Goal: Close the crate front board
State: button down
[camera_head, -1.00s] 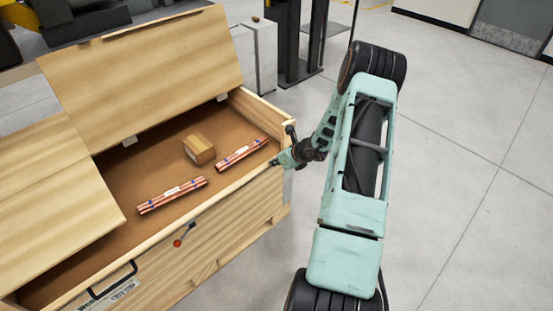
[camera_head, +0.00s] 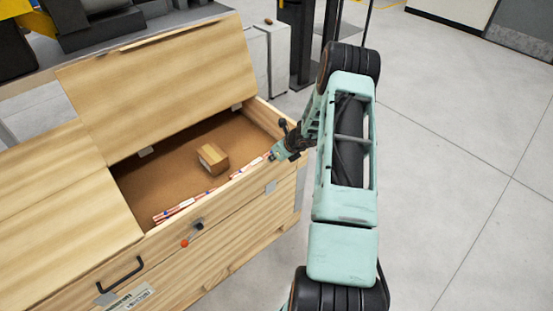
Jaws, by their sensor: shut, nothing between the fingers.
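The wooden crate's front board (camera_head: 225,232) stands roughly upright along the crate's near side, with a black handle (camera_head: 120,275) and a small red-tipped latch (camera_head: 190,239) on its face. My gripper (camera_head: 273,155) is shut and empty at the board's top edge, near its right end. The fingertips are small here, and I cannot tell whether they touch the board. Two bundles of copper tubes lie inside the crate just behind the board: one at the left (camera_head: 180,208) and one at the right (camera_head: 250,168). The board's top edge hides part of both.
A small cardboard box (camera_head: 212,158) sits on the crate's brown floor. The hinged lid panel (camera_head: 160,80) stands raised at the back, and another panel (camera_head: 60,200) covers the left part. Grey blocks stand behind the crate. The floor (camera_head: 460,190) at right is clear.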

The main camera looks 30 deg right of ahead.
jog(key=shift+w+a+f, duration=0.1)
jog(key=shift+w+a, duration=0.1)
jog(key=shift+w, duration=0.1)
jog(key=shift+d, duration=0.15)
